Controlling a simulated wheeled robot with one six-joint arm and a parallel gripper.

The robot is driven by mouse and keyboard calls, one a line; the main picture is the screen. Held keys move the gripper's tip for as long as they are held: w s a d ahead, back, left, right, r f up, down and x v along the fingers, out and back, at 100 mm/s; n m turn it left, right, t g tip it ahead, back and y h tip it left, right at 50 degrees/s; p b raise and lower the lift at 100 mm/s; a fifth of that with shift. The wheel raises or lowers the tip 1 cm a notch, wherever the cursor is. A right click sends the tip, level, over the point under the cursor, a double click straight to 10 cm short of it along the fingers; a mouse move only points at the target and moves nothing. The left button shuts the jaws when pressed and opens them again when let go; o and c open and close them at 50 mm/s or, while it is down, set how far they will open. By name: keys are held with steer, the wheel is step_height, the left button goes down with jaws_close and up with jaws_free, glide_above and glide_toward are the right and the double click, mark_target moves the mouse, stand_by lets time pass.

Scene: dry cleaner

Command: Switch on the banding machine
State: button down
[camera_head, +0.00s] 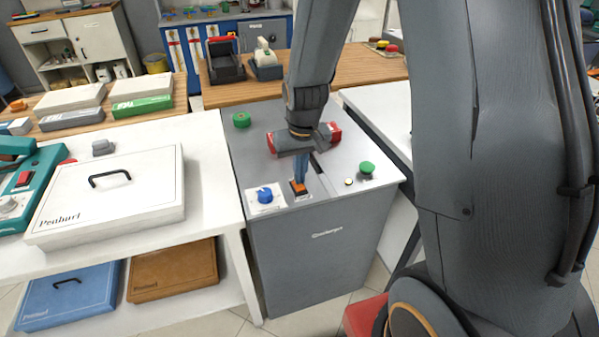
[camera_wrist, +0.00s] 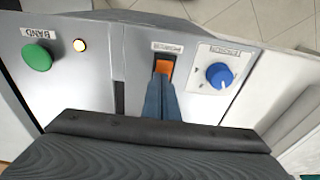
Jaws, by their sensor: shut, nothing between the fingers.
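The banding machine (camera_head: 318,250) is a grey cabinet in the middle of the head view. Its top has an orange rocker switch (camera_head: 298,187) in a dark frame near the front edge. The switch also shows in the wrist view (camera_wrist: 164,68), with a small label beside it. A blue knob (camera_head: 265,195) sits on a white plate beside the switch. A green button (camera_head: 366,168) and a small lit lamp (camera_wrist: 79,45) are on the other side. My gripper (camera_head: 300,179) points down, shut and empty, with its blue fingertips at the switch, covering part of it. I cannot tell whether they touch.
A white table (camera_head: 215,150) with a closed white box (camera_head: 110,195) stands close on the left. Another white table (camera_head: 375,110) is on the right. A second green knob (camera_head: 241,119) is at the machine's back left. A wooden counter (camera_head: 345,75) stands behind.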

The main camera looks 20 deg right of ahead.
steer(key=shift+r+p, duration=0.45)
steer(key=shift+r, duration=0.1)
step_height(320, 180, up, 13)
steer(key=w, duration=0.2)
steer(key=shift+w+f+p, duration=0.15)
steer(key=shift+w+p, duration=0.15)
steer(key=shift+p, duration=0.05)
steer(key=s+d+f, duration=0.1)
steer(key=s+f, duration=0.1)
steer(key=s, duration=0.7)
steer(key=s+f, duration=0.3)
steer(key=s, duration=0.6)
steer(key=shift+s+d+g, duration=0.35)
steer(key=shift+d+g, duration=0.05)
stand_by(0.5)
